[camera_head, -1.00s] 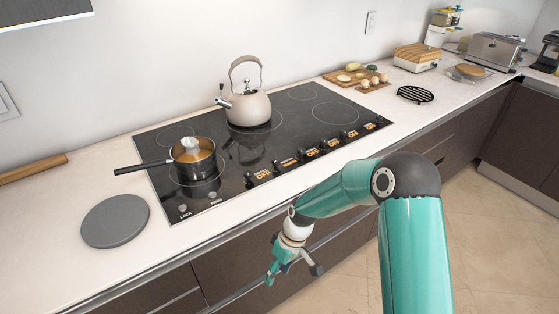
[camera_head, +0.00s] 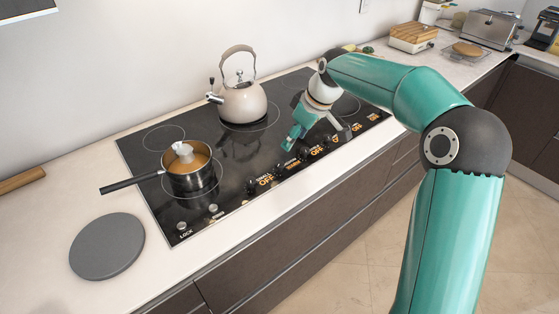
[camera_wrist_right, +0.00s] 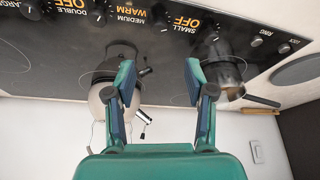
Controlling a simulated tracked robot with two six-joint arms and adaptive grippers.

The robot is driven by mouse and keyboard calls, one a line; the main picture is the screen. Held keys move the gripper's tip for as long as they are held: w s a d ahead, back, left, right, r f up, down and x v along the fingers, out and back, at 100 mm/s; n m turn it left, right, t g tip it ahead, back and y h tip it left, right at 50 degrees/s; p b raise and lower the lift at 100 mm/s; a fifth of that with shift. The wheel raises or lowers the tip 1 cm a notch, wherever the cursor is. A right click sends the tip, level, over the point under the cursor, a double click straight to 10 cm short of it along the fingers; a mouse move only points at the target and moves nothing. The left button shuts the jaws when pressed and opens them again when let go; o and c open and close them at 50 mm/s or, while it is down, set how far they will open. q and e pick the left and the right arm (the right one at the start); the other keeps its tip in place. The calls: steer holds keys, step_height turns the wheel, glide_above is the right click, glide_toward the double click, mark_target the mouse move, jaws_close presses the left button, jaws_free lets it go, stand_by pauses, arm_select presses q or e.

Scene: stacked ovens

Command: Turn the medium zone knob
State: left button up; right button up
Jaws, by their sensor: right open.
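The cooktop (camera_head: 165,215) has a row of black knobs with orange labels along its front edge. The medium zone knob (camera_head: 279,169) is second from the left in the head view; its label reads WARM while neighbouring labels read OFF. In the right wrist view, which is upside down, the medium knob (camera_wrist_right: 160,19) sits at the top, beyond the gap between my fingers. My right gripper (camera_head: 316,138) is open and empty above the cooktop, beside the knob row; its spread fingers (camera_wrist_right: 161,82) touch no knob that I can see. My left gripper is out of view.
A kettle (camera_head: 243,103) stands at the back of the cooktop. A saucepan (camera_head: 188,178) stands at its left with the handle pointing left. A grey round disc (camera_head: 107,246) lies on the counter at left.

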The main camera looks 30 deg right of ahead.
mark_target(280, 164)
steer(key=p+x, duration=0.1)
steer(key=x, duration=1.1)
steer(key=shift+s+d, duration=0.1)
steer(key=c, duration=1)
steer(key=shift+a, duration=0.35)
jaws_close()
steer(key=shift+d, duration=0.3)
steer(key=shift+d+f+n+y, duration=0.1)
steer(key=shift+n+y, duration=0.3)
steer(key=shift+n, duration=0.8)
steer(key=shift+d+n+g+y+b, duration=0.1)
steer(key=shift+n+g+y+b, duration=0.35)
steer(key=shift+n, duration=1.35)
